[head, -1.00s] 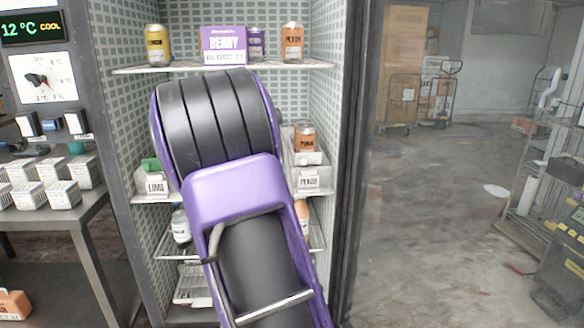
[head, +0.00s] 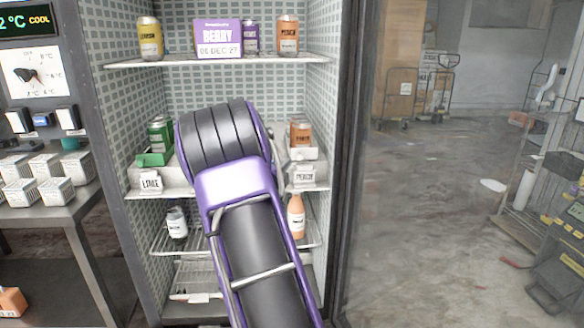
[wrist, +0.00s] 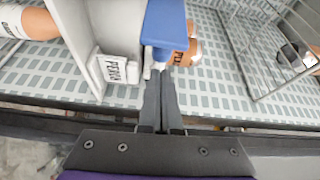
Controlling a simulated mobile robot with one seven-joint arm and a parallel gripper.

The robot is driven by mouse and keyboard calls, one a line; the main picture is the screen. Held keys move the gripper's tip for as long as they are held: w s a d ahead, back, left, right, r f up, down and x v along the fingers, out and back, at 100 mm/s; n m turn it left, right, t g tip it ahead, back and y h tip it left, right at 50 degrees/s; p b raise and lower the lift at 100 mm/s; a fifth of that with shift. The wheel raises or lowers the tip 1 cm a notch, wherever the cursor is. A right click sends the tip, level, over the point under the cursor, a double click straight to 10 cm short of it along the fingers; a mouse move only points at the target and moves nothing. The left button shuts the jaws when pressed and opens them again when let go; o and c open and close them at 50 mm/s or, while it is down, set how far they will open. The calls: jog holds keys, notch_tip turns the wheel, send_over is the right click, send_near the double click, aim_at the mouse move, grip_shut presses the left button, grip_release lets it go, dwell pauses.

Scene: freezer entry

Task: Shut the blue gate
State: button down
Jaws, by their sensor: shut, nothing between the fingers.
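The blue gate (wrist: 165,24) shows at the top middle of the wrist view, beside the grey wall of the peach bin (wrist: 80,40). An orange can (wrist: 185,52) is partly hidden behind it. My gripper (wrist: 160,76) is shut and empty. Its fingertips are at the near end of the gate; I cannot tell whether they touch it. In the head view my arm hides the gate and my gripper. The peach bin (head: 304,176) shows there to the right of my arm.
A green gate (head: 154,158) stands at the lime bin (head: 150,184) left of my arm. Cans and a berry box (head: 218,38) stand on the upper shelf. Bottles stand on the wire shelf below. A wire rack (wrist: 275,45) is right in the wrist view.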

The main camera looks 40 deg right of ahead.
jog(key=shift+w+a, duration=0.35)
jog(key=shift+a, duration=0.05)
jog(key=shift+a+m+g+h, duration=0.25)
jog(key=shift+m+g+h, duration=0.15)
jog(key=shift+g, duration=0.2)
jog(key=shift+w+a+m+g, duration=0.15)
jog(key=shift+a+m+g, duration=0.3)
jog(key=shift+g, duration=0.15)
jog(key=w+a+m+g+h, duration=0.2)
jog(key=w+a+m+g, duration=0.4)
jog(key=g, duration=0.3)
jog(key=shift+w+a+g, duration=0.3)
jog(key=shift+w+a, duration=0.15)
jog(key=shift+a, duration=0.15)
dwell(0.5)
